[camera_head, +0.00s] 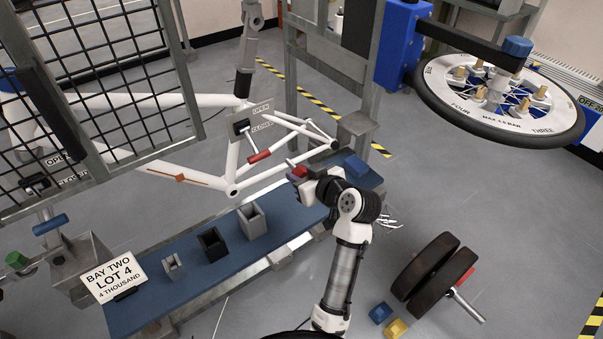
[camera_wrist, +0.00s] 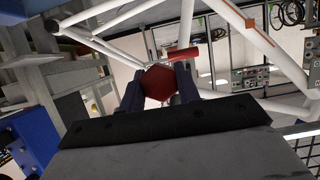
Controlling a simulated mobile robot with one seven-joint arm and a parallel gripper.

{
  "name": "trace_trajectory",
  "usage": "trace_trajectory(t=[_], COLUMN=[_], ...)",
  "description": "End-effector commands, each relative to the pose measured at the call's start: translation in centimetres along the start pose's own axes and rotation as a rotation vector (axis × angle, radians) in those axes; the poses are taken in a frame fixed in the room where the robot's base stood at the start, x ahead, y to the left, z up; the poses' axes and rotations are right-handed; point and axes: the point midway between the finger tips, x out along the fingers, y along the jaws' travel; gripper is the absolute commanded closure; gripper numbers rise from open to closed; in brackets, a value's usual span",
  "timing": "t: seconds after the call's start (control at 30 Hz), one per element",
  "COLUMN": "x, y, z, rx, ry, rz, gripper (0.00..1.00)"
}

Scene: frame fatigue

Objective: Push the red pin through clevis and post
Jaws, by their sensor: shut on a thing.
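The red pin (camera_head: 299,171) is held at the end of my gripper (camera_head: 305,177), below the rear of the white bike frame (camera_head: 185,180). In the wrist view its red hexagonal head (camera_wrist: 158,82) sits between the two dark fingers of my gripper (camera_wrist: 159,90), which are shut on it. A short pale shaft appears to extend from the pin toward the frame in the head view. The frame's white tubes (camera_wrist: 240,28) lie beyond the pin in the wrist view. I cannot clearly identify the clevis and post, or tell whether the pin touches them.
A red-handled lever (camera_head: 259,156) stands beside the open/closed plate; its handle (camera_wrist: 183,54) shows just beyond the pin. The blue bench (camera_head: 145,301) carries several holders and a lot sign (camera_head: 112,277). A wheel (camera_head: 500,95) hangs at right. Weights (camera_head: 432,275) are on the floor.

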Motion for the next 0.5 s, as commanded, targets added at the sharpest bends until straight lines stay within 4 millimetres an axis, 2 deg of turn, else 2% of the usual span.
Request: trace_trajectory(t=[0.5], x=[0.7], y=[0.0], z=[1.6], rx=[0.000], ry=[0.000], rz=[0.000], gripper=[0.90])
